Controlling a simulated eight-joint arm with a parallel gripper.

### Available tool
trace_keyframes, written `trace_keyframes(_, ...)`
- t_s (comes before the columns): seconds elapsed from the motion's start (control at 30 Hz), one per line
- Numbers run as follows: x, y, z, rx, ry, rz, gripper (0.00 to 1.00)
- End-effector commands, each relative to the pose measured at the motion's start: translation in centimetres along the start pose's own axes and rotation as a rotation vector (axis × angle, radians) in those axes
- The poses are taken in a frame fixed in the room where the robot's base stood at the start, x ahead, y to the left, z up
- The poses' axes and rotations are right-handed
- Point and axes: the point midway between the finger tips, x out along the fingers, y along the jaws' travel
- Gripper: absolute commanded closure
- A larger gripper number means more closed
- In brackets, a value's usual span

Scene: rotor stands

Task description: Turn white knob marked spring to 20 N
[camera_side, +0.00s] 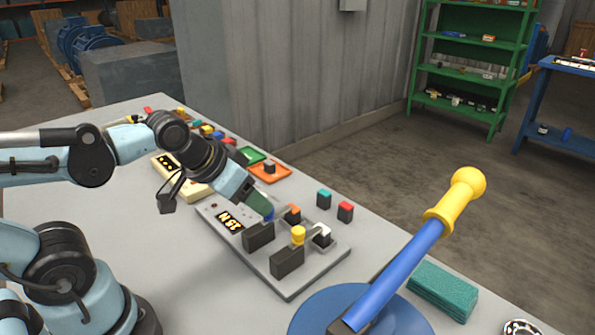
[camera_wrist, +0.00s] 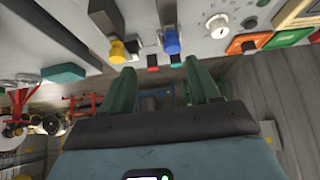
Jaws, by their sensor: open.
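The white knob (camera_wrist: 218,25) is a round dial with marks around it on the grey panel, seen at the top of the wrist view. In the side view my gripper seems to hide it. My gripper (camera_wrist: 160,68) is open with two green fingers and nothing between them; in the side view it (camera_side: 262,208) points down over the panel (camera_side: 312,268). In the wrist view the dial lies to the right of the fingers, with a blue knob (camera_wrist: 171,42) nearer to them. The display (camera_side: 230,221) appears upside down and seems to read 35 N. The word "spring" is not legible.
A yellow knob (camera_side: 298,234), orange block (camera_side: 292,212) and dark blocks (camera_side: 287,261) stand on the panel near my gripper. A large blue lever with a yellow handle (camera_side: 458,198) rises at the right. An orange tray (camera_side: 269,172) lies behind. The table's left front is clear.

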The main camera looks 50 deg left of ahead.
Motion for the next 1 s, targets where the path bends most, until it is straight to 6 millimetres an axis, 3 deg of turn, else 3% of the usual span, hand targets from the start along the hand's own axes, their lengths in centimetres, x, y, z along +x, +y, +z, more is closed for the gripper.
trace_keyframes(0.17,0.3,-1.6,-1.5,-0.113,-0.053,-0.054,0.39)
trace_keyframes(0.53,2.7,-7.2,-5.0,-0.498,-0.193,-0.271,0.39)
trace_keyframes(0.87,4.0,-8.7,-5.3,-0.586,-0.215,-0.326,0.39)
trace_keyframes(1.0,5.3,-9.0,-4.8,-0.584,-0.215,-0.325,0.39)
